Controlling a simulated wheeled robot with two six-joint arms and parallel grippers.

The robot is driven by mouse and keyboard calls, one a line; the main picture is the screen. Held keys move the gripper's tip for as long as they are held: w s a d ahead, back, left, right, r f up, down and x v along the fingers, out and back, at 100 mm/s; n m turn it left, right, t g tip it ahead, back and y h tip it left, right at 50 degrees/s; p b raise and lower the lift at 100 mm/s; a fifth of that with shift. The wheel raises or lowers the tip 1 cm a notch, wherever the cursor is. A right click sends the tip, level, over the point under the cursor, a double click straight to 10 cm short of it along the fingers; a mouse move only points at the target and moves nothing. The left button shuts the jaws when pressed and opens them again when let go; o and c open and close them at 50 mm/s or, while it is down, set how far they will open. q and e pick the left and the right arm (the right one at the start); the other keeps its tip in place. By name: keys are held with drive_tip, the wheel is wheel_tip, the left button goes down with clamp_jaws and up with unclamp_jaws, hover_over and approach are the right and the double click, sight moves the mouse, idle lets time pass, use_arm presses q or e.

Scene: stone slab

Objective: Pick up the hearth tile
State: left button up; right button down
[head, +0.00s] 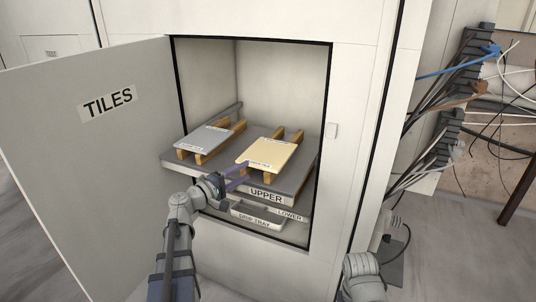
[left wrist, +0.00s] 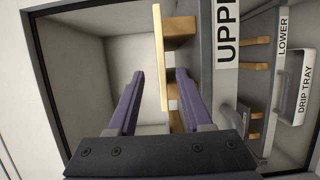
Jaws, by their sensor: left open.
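A cream tile (head: 266,154) lies across two wooden rails on the upper shelf (head: 291,185) inside the open cabinet. A grey tile (head: 204,138) lies on similar rails to its left. Both tiles carry small labels that I cannot read, so I cannot tell which is the hearth tile. My left gripper (head: 248,174) is open at the front edge of the cream tile. In the left wrist view, the cream tile (left wrist: 160,60) shows edge-on between the spread purple fingers (left wrist: 160,76), with gaps on both sides. My right gripper is out of frame.
The door marked TILES (head: 90,170) stands open on the left. A lower shelf (head: 290,215) and drip tray (head: 255,217) sit below the upper shelf. The cabinet's side walls bound the opening. Loose cables (head: 470,85) hang on the right, outside the cabinet.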

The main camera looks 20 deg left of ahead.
sight(253, 166)
use_arm(q)
drive_tip(key=shift+a+x, duration=0.1)
drive_tip(key=shift+x, duration=1.55)
drive_tip(key=shift+a+x, duration=0.15)
drive_tip(key=shift+x, duration=1.55)
drive_tip(key=shift+f, duration=0.1)
clamp_jaws()
